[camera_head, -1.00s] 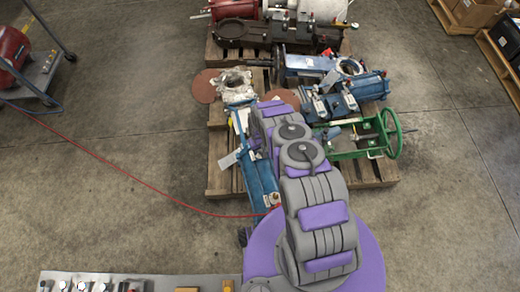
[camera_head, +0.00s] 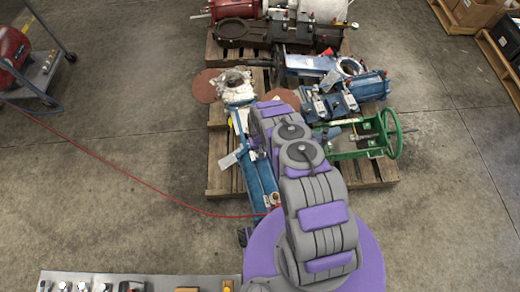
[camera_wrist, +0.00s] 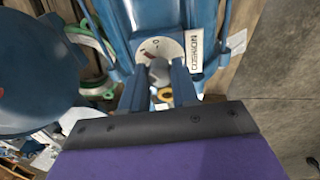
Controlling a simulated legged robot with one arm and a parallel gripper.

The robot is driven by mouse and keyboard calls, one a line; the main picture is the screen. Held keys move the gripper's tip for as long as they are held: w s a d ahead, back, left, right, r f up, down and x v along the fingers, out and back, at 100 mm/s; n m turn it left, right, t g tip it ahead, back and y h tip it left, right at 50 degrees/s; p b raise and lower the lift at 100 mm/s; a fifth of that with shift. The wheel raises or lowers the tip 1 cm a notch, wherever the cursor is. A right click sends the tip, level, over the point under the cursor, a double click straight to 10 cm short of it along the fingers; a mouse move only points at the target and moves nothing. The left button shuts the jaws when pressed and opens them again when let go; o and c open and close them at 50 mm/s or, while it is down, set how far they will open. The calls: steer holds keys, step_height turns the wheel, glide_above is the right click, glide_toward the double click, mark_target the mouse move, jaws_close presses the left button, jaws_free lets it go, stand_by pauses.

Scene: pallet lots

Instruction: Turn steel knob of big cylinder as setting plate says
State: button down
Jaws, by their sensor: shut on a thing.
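The big cylinder (camera_head: 262,188) is long and blue and lies along the front left of the pallet, partly covered by my arm. In the wrist view its blue body (camera_wrist: 172,14) runs up the picture. A grey steel knob (camera_wrist: 158,73) sits there between the two fingers of my gripper (camera_wrist: 159,82), which is shut on it. Behind the knob is a round pale dial plate (camera_wrist: 168,46) with a small red mark and dark marks, too small to read. A white label (camera_wrist: 194,50) with black letters is beside it. My gripper is hidden in the head view.
The wooden pallet (camera_head: 222,170) holds other blue machine parts and a green frame with a handwheel (camera_head: 391,134). A red hose (camera_head: 120,172) crosses the floor on the left. A large round blue part (camera_wrist: 35,70) is close on the left in the wrist view.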

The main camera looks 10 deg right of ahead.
steer(key=c, duration=0.8)
jaws_free()
steer(key=shift+c, duration=0.2)
step_height(320, 180, up, 17)
steer(key=p, duration=0.4)
steer(key=shift+a+r, duration=0.15)
steer(key=shift+a, duration=0.15)
steer(key=shift+r, duration=0.1)
